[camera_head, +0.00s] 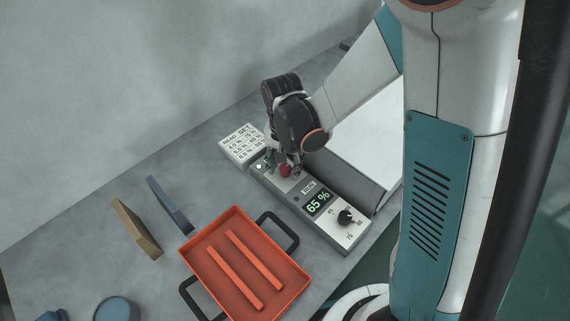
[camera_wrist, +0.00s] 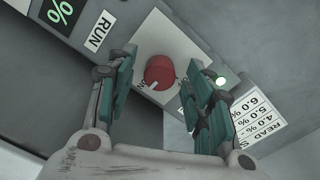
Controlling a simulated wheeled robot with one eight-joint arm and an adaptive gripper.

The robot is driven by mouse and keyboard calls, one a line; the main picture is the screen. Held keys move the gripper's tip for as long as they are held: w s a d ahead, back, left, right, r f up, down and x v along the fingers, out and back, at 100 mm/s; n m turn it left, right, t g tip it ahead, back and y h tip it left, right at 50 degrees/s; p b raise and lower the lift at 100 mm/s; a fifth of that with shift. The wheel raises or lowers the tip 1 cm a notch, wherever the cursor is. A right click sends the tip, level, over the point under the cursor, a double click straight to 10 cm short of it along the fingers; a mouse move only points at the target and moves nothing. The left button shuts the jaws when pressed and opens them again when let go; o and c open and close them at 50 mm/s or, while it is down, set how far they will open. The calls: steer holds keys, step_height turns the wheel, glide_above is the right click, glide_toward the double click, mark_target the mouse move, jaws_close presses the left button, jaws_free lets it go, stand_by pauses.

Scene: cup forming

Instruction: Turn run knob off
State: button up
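The red run knob (camera_head: 285,171) sits on the grey control panel (camera_head: 321,228), towards its far end. In the wrist view the red knob (camera_wrist: 159,72) shows between and just beyond my two teal fingers, with a white pointer mark on its lower left side. My gripper (camera_head: 281,163) is over the knob in the head view. In the wrist view its fingers (camera_wrist: 165,90) are spread apart, with a gap on both sides of the knob. A small lit lamp (camera_wrist: 221,83) is beside the knob.
The panel has a green 65 % display (camera_head: 318,203) and a black knob (camera_head: 345,217). A white card (camera_head: 241,144) with printed settings lies at the panel's far end. An orange tray (camera_head: 213,283) with black handles stands in front. A white box stands behind the panel.

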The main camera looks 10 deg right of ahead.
steer(key=c, duration=1)
steer(key=shift+o, duration=0.2)
steer(key=shift+n, duration=0.4)
steer(key=n+b, duration=0.1)
steer(key=n, duration=0.7)
steer(key=n+b, duration=0.1)
steer(key=n, duration=0.4)
steer(key=shift+n, duration=2)
